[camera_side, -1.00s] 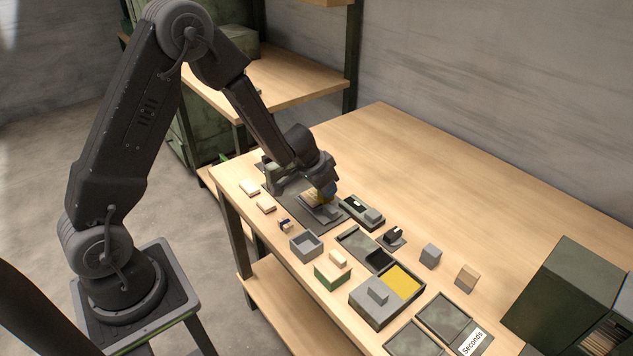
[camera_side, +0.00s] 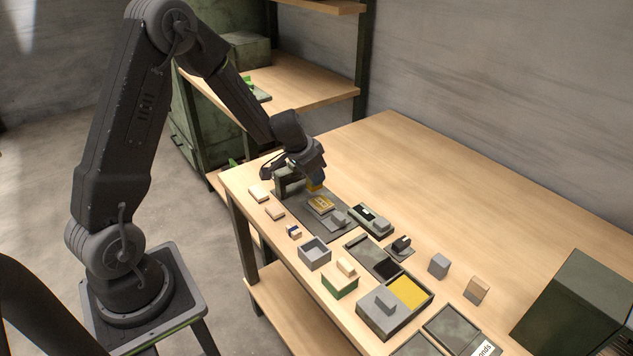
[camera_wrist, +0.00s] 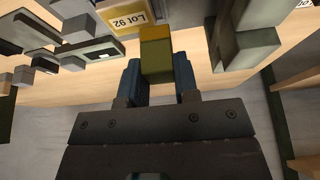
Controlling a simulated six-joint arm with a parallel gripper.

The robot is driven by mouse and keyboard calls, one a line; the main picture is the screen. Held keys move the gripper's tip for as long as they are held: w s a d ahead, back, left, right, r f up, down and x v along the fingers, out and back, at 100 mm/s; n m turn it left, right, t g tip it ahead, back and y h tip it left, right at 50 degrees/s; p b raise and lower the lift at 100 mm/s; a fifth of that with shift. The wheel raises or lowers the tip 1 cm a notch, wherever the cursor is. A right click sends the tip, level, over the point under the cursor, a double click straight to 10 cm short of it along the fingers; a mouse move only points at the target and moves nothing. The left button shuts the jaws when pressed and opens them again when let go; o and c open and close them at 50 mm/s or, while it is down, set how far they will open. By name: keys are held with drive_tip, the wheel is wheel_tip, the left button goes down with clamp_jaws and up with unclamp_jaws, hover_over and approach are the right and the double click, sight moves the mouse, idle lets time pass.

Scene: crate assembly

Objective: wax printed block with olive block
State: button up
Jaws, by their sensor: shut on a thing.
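An olive block (camera_wrist: 158,65) with an orange-yellow end sits between the blue fingers of my gripper (camera_wrist: 158,82) in the wrist view. In the side view my gripper (camera_side: 313,178) is shut on it, and its yellowish end (camera_side: 315,187) shows just below the fingers. The printed block (camera_side: 321,204) lies on a dark mat (camera_side: 292,208), golden on top, a little in front of my gripper and apart from the held block. In the wrist view the printed block (camera_wrist: 120,18) is at the top, reading "Lot 92", partly cut off by the frame.
A grey tray (camera_side: 369,319) with a yellow pad (camera_side: 408,291) stands nearer the camera. A small open grey box (camera_side: 314,254), a green-based box (camera_side: 340,286) and several small blocks are around it. A grey-green stand (camera_side: 287,182) is close to my gripper. The right rear tabletop is clear.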

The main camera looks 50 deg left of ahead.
drive_tip(key=shift+r, duration=2.65)
